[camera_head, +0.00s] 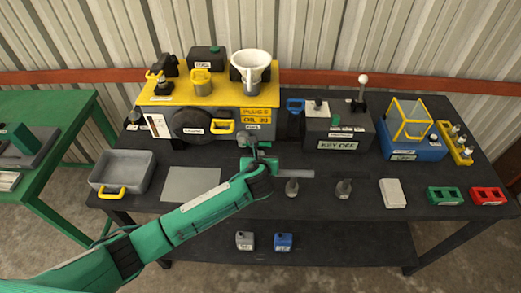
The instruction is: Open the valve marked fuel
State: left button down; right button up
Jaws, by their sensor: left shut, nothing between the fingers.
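A grey machine with a yellow top (220,91) stands at the back of the black bench. A small white label (252,127) is on its lower front right; its lettering is too small to read surely, but it looks like FUEL. My left gripper (254,146) is just below this label, close to the machine's front. It is shut, with nothing visible between the fingers. The valve itself is mostly hidden behind the gripper, so I cannot tell its handle's position or whether I touch it. My right gripper is not in view.
A KEY OFF box (338,136) and a blue box (411,142) stand right. Several small items line the bench's front right.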

pick_arm(q)
jog(key=x, duration=0.3)
jog(key=shift+w+f+p, duration=0.2)
jog(key=shift+w+p, duration=0.1)
jog(key=shift+w, duration=0.1)
